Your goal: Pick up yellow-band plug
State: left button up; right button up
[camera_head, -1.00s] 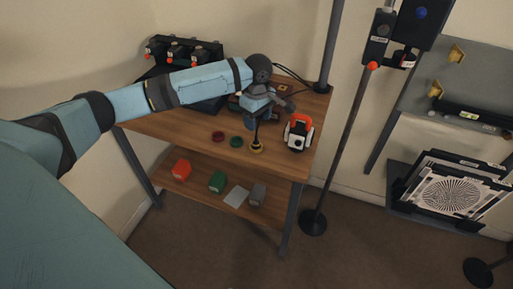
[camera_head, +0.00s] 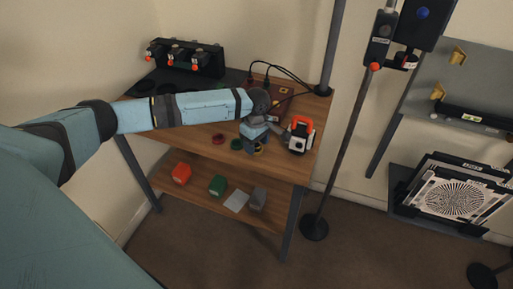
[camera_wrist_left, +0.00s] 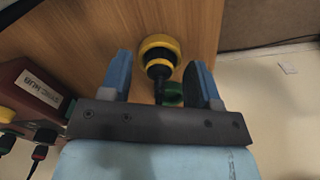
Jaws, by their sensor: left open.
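The yellow-band plug is a dark plug with a yellow band, seen in the left wrist view (camera_wrist_left: 159,64) at a wider yellow ring (camera_wrist_left: 160,42). Whether it sits in the ring or above it is unclear. In the head view only a bit of yellow (camera_head: 259,149) shows below my left gripper (camera_head: 256,139). In the wrist view the left gripper (camera_wrist_left: 158,60) is open, with one finger on each side of the plug and a gap at both sides. My right gripper is not in view.
An orange-and-white device (camera_head: 299,138) stands just right of the gripper. Red (camera_head: 218,138) and green (camera_head: 236,144) rings lie on the wooden table (camera_head: 190,137) to the left. A dark red box (camera_wrist_left: 30,88) and black plugs stand behind. Coloured blocks sit on the lower shelf.

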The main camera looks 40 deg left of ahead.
aim_at(257, 144)
pick_arm(q)
jog(key=c, duration=1)
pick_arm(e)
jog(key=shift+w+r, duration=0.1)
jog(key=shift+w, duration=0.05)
pick_arm(q)
jog(key=shift+o, duration=0.2)
jog(key=shift+r, duration=0.1)
notch_tip(257, 144, up, 20)
jog(key=p, duration=0.2)
jog(key=shift+p, duration=0.35)
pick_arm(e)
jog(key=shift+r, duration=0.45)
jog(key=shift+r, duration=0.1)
